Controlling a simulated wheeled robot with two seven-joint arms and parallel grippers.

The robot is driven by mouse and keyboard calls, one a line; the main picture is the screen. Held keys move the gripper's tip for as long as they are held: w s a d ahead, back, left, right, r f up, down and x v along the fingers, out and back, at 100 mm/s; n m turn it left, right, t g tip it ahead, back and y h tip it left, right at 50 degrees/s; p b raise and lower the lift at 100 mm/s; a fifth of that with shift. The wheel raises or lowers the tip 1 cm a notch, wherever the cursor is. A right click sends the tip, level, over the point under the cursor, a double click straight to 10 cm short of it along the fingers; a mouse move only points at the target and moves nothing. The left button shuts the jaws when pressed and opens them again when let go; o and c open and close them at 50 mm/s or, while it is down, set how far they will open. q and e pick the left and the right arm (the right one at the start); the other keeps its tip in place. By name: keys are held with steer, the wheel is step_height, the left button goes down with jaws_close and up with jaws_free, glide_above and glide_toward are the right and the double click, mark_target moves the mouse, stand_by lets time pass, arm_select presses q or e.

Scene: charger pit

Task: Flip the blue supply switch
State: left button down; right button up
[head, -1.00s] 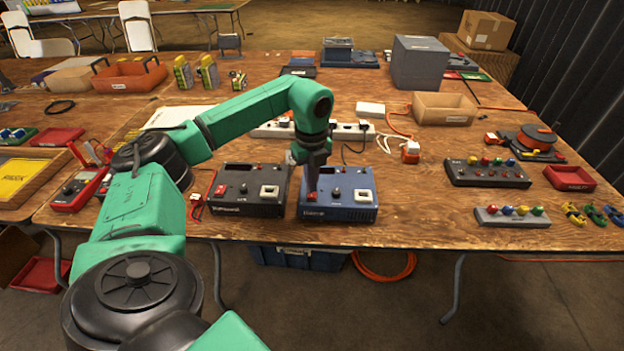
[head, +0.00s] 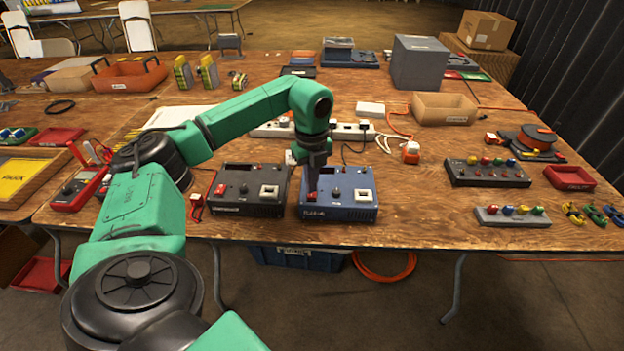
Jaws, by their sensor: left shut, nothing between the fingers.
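The blue supply (head: 352,212) is a low box near the table's front edge, with a dark knob, a white-framed display at its right and a red switch (head: 312,197) at its left front. A black supply (head: 237,209) of the same shape stands just left of it, with its own red switch. My left gripper (head: 313,188) is shut and points down at the blue supply's red switch, with its tips at or just above it; I cannot tell if they touch. The fingers partly hide the switch. My right gripper is not in view.
A white power strip (head: 270,131) with plugs and cables lies behind the supplies. A red meter (head: 77,188) lies at the left. A dark button box (head: 487,172) and a grey one (head: 512,217) are at the right. The table right of the blue supply is clear.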

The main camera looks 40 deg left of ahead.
mark_target(312, 196)
arm_select(q)
steer(key=shift+f+b, duration=0.45)
steer(key=shift+f, duration=0.4)
stand_by(0.3)
step_height(312, 196, up, 7)
steer(key=p, duration=0.6)
steer(key=shift+r+p, duration=0.1)
steer(key=shift+p, duration=0.3)
